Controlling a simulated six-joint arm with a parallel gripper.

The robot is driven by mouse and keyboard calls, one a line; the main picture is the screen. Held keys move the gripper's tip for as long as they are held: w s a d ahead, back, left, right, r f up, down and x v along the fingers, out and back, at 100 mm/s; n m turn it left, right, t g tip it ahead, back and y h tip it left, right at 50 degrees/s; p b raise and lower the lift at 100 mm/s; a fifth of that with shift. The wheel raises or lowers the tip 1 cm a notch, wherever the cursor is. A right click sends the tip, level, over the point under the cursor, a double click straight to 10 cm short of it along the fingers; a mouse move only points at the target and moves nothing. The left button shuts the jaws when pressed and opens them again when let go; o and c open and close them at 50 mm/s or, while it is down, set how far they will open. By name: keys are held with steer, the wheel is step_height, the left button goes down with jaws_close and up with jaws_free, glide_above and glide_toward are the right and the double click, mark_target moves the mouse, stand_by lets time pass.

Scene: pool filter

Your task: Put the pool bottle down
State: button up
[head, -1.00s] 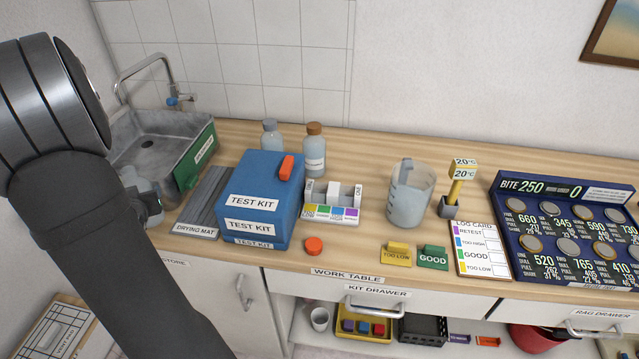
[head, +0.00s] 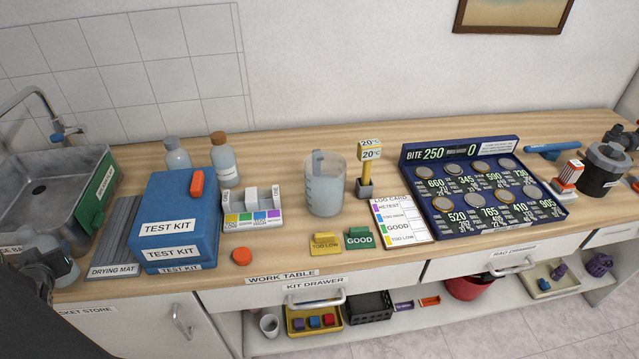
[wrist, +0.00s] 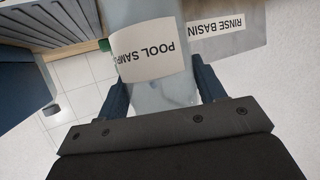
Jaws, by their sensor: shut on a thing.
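The pool bottle (wrist: 164,88) is clear and has a white "POOL SAMPLE" label, upside down in the wrist view. My gripper (wrist: 165,92) is shut on it, one blue finger on each side. In the head view the bottle (head: 38,243) shows only partly at the left edge, in front of the sink, with my dark gripper (head: 62,268) beside it. The grey slatted drying mat (head: 114,240) lies to its right, left of the blue test kit box (head: 178,215). The bottle's base is not clearly visible, and I cannot tell whether it touches anything.
The metal rinse basin (head: 50,185) stands at the left. A red-orange cap (head: 242,256) lies near the front edge. A beaker (head: 325,188) stands mid-table. The mat's visible surface is clear.

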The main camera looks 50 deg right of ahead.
steer(key=s+d+r+m+g+h, duration=0.1)
steer(key=s+d+r+m+h, duration=0.2)
steer(key=s+d+r, duration=0.75)
steer(key=s+d+m+h, duration=0.1)
steer(key=s+d, duration=0.1)
steer(key=d, duration=0.2)
steer(key=s+d+m+g, duration=0.1)
steer(key=s+d, duration=0.1)
steer(key=d, duration=0.3)
steer(key=s+d+g+h, duration=0.1)
steer(key=s+d, duration=0.2)
steer(key=d, duration=0.2)
steer(key=shift+r+m+h, duration=0.3)
steer(key=shift+r+m, duration=0.1)
steer(key=s+d+f+m+g+h, duration=0.15)
steer(key=s+d+m+g, duration=0.4)
steer(key=s, duration=0.85)
steer(key=s+d+f+m+g+h, duration=0.1)
steer(key=s+d+m+g+h, duration=0.15)
steer(key=s+d, duration=0.85)
steer(key=shift+n, duration=0.3)
steer(key=shift+w+a+f, duration=0.5)
steer(key=shift+w+f, duration=1)
steer(key=shift+f, duration=0.3)
steer(key=shift+w+a+f, duration=0.45)
steer(key=shift+w+f, duration=1.1)
steer(key=shift+f, duration=0.2)
steer(key=shift+w+a+f, duration=0.5)
steer(key=shift+w+f, duration=1)
steer(key=shift+f, duration=0.3)
